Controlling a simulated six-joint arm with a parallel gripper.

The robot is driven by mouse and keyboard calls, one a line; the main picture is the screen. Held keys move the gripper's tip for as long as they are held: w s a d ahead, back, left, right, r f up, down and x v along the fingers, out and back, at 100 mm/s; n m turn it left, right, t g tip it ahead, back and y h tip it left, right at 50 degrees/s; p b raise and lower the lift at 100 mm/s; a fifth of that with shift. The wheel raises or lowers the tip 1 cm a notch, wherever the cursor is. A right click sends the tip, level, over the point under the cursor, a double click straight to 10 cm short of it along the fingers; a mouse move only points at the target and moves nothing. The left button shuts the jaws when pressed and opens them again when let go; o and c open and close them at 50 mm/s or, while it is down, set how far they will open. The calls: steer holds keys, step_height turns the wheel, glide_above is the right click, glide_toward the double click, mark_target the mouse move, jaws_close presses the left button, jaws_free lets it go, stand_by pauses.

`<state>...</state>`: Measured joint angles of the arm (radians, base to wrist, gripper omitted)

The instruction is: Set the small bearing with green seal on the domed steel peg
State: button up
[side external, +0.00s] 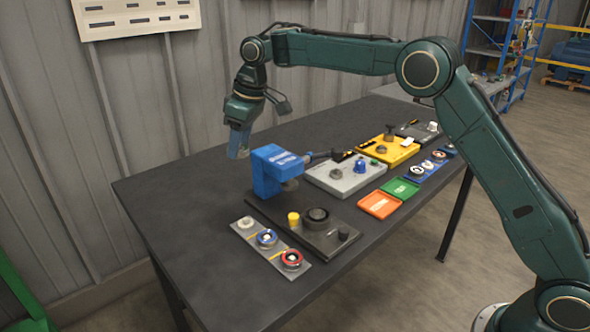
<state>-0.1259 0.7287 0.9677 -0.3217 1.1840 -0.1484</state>
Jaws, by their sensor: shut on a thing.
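My gripper (238,151) hangs above the far left part of the dark table, behind and left of a blue block-shaped device. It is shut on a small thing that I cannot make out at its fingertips. I cannot pick out a green seal on any bearing. A light grey plate (336,184) mid-table bears a grey ring-shaped part, a small steel-coloured peg (361,166) and a blue part. Whether this peg is domed is too small to tell. My gripper is well to the left of this plate and apart from it.
The blue device (268,171) stands between my gripper and the plates. A dark plate (323,246) and a grey strip with several rings (248,239) lie in front. A yellow plate (376,149), orange tray (379,204) and green tray (400,188) are right. The table's left end is clear.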

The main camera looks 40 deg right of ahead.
stand_by(0.5)
steer(key=shift+s+d+f, duration=0.15)
steer(key=shift+s+d, duration=0.05)
steer(key=shift+d, duration=0.2)
steer(key=s+d+f, duration=0.3)
steer(key=s+d, duration=0.2)
steer(key=d, duration=0.2)
glide_above(320, 210)
steer(key=shift+s+f, duration=0.1)
steer(key=shift+f, duration=1.7)
steer(key=shift+f, duration=0.15)
steer(key=shift+f, duration=3.7)
steer(key=shift+f, duration=0.9)
